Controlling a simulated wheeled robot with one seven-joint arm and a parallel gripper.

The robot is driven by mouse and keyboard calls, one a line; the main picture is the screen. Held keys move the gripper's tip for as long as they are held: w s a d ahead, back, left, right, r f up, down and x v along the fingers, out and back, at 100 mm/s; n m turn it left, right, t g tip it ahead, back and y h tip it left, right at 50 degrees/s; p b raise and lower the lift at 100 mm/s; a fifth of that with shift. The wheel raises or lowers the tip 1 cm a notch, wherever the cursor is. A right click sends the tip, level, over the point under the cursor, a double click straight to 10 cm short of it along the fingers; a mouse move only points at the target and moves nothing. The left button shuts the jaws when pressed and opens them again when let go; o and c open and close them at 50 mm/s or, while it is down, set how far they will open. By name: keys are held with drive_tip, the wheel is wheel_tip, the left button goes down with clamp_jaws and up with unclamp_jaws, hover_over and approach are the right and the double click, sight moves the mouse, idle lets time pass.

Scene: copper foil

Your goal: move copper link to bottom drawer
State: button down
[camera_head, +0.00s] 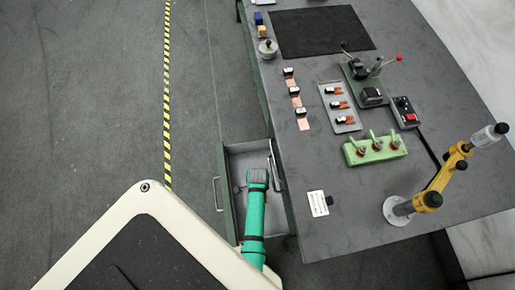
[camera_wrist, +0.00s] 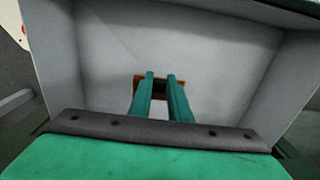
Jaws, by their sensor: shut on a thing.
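The open drawer (camera_head: 240,160) sticks out from the left side of the bench; it has a pale grey inside. My arm reaches down into it in the head view, and the fingertips are hidden there. In the wrist view my gripper (camera_wrist: 161,77) is inside the drawer (camera_wrist: 215,50), its two green fingers shut on the copper link (camera_wrist: 139,84). The link is a small brown-orange piece with dark spots, showing on both sides of the fingers. It is at or just above the drawer floor; I cannot tell whether it touches.
The bench top (camera_head: 350,225) carries copper pieces (camera_head: 295,102), a tray of parts (camera_head: 340,106), a green block with pegs (camera_head: 375,149), levers (camera_head: 372,68) and a yellow arm-like stand (camera_head: 440,180). The drawer walls stand close around my gripper. The floor left of the bench is clear.

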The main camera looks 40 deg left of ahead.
drive_tip(key=w+a+f, duration=0.1)
drive_tip(key=a+f, duration=0.1)
drive_tip(key=f, duration=0.1)
drive_tip(key=w+f, duration=0.1)
drive_tip(key=f, duration=0.1)
drive_tip(key=shift+w+a, duration=0.35)
drive_tip(key=shift+a, duration=0.05)
drive_tip(key=shift+w+f, duration=0.1)
drive_tip(key=shift+f, duration=1.5)
drive_tip(key=c, duration=1.6)
unclamp_jaws()
drive_tip(key=shift+f, duration=0.15)
drive_tip(key=shift+c, duration=0.2)
wheel_tip(320, 180, up, 12)
drive_tip(key=shift+r, duration=0.15)
